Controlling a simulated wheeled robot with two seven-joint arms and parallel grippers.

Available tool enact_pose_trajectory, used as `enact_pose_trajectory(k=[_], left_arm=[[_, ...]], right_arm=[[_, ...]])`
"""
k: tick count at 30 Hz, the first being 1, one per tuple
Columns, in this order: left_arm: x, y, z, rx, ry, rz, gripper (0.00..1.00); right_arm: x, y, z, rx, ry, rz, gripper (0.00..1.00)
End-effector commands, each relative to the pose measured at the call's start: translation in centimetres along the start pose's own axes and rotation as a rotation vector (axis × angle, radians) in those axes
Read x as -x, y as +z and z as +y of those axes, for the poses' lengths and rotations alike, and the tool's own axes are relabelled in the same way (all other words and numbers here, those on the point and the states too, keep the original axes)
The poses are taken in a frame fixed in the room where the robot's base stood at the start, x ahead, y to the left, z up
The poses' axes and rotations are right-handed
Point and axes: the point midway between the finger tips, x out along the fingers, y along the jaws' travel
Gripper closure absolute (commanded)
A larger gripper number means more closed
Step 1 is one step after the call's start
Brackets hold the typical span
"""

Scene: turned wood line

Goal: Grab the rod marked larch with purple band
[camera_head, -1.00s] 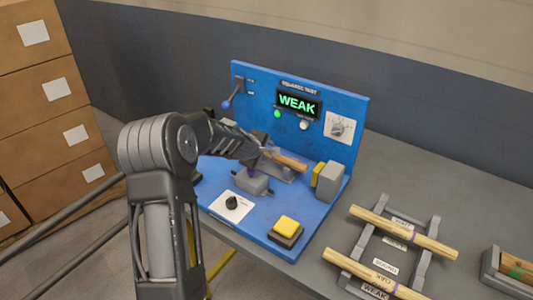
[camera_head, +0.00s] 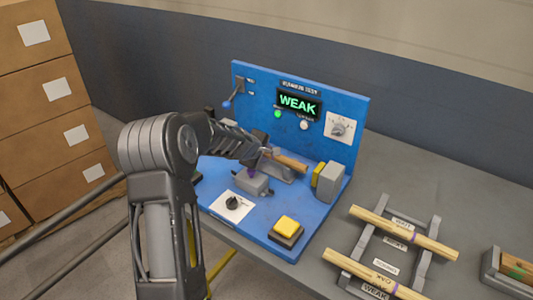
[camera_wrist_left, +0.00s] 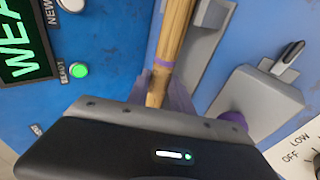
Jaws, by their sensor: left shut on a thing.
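A light wooden rod (camera_head: 291,163) with a purple band lies in the blue test machine, on a grey rest. In the left wrist view the rod (camera_wrist_left: 175,35) runs up from between my fingers, and its purple band shows just beyond them. My left gripper (camera_head: 268,153) is shut on this rod near the band; it also shows in the left wrist view (camera_wrist_left: 162,92). No wood name is readable on the held rod, and its near end is hidden by the gripper. My right gripper is not in view.
The blue machine (camera_head: 255,210) has a display reading WEAK (camera_head: 298,103), a yellow button (camera_head: 287,226), a grey block with a yellow pad (camera_head: 328,182) and a lever (camera_head: 233,93). A grey rack (camera_head: 424,262) to the right bears two more rods with purple bands and labels.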

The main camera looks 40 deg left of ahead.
Motion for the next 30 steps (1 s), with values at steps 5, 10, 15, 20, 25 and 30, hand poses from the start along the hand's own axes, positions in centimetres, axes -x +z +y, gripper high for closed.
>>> enact_pose_trajectory(k=[5,10,15,20,25,30], left_arm=[[0.1,0.0,0.0,0.000,0.001,0.001,1.00],[1.0,0.0,0.1,-0.002,0.001,0.000,1.00],[2.8,0.0,0.0,-0.001,0.001,0.000,1.00],[5.2,0.1,-0.6,0.001,0.003,0.000,1.00],[8.7,0.2,-1.4,0.000,0.003,0.001,1.00],[12.4,0.3,-2.2,0.000,0.003,0.001,1.00]], right_arm=[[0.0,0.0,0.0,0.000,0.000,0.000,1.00],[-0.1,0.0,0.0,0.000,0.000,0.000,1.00],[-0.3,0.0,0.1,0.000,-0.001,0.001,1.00],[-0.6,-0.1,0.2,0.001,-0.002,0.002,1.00],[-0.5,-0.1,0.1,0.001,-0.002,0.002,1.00],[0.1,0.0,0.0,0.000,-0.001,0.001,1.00]])
